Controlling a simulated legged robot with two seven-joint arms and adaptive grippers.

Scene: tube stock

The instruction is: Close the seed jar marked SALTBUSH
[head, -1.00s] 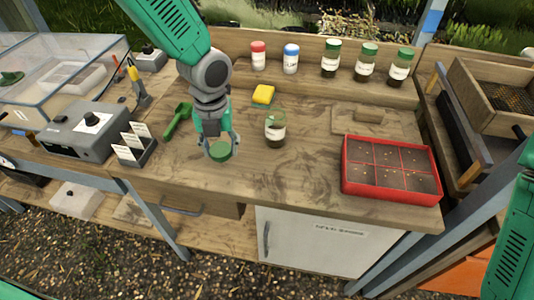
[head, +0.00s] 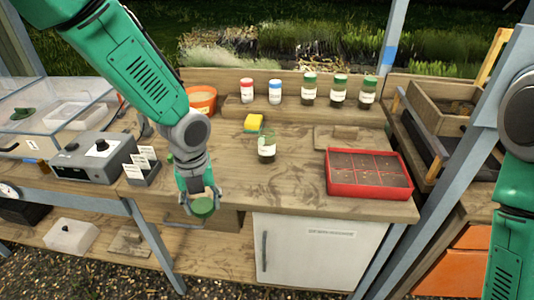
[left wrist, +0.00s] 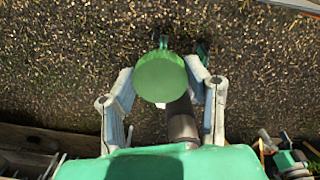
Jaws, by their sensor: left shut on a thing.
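My left gripper (head: 201,199) is shut on a green round lid (head: 203,208), held out at the bench's front edge, before the drawer. In the left wrist view the lid (left wrist: 161,77) sits between the fingers of the left gripper (left wrist: 163,88), with gravel below. A clear jar (head: 267,146) with dark contents and a white label stands upright on the bench, behind and right of the gripper, apart from it. No lid shows on this jar, and its label is too small to read. My right gripper is out of view; only its arm shows at right.
Several capped jars (head: 309,90) stand along the back ledge. A yellow sponge (head: 254,122) lies behind the open jar. A red seed tray (head: 368,193) is at right. A grey device (head: 93,157) and a card holder (head: 142,173) are at left.

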